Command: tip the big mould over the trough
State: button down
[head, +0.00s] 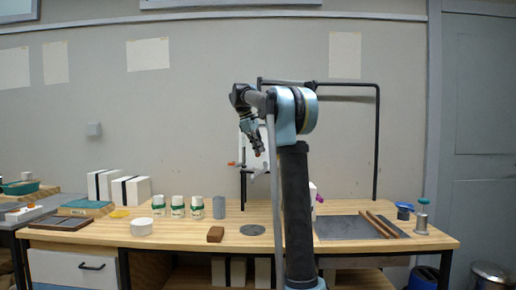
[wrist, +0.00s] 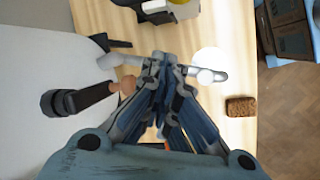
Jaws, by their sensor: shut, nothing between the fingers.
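My gripper (head: 258,152) is in front of the wall above the middle of the bench, pointing down. In the wrist view its fingers (wrist: 163,64) come together, shut and empty. A pale upright piece (head: 259,186), perhaps the big mould, shows partly behind my gripper and arm, beside a black stand (head: 243,190) with an orange-tipped part. In the wrist view a large pale surface (wrist: 40,70) fills the left, close to a dark handle-like part (wrist: 88,97). A grey bar crosses by the fingertips; I cannot tell contact. I cannot make out the trough; my arm hides part of the bench.
The bench (head: 180,240) holds strapped white blocks (head: 138,190), several labelled jars (head: 178,206), a white round piece (head: 141,227), a brown block (head: 215,234) and a grey disc (head: 252,230). A dark mat (head: 342,228) with wooden sticks lies right. A black frame (head: 377,145) stands behind.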

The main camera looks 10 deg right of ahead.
jog(key=s+d+f, duration=0.1)
jog(key=d+f, duration=0.2)
jog(key=d, duration=0.1)
jog(key=shift+s+d+f, duration=0.35)
jog(key=shift+s+d, duration=0.05)
jog(key=shift+r, duration=0.1)
dwell(0.4)
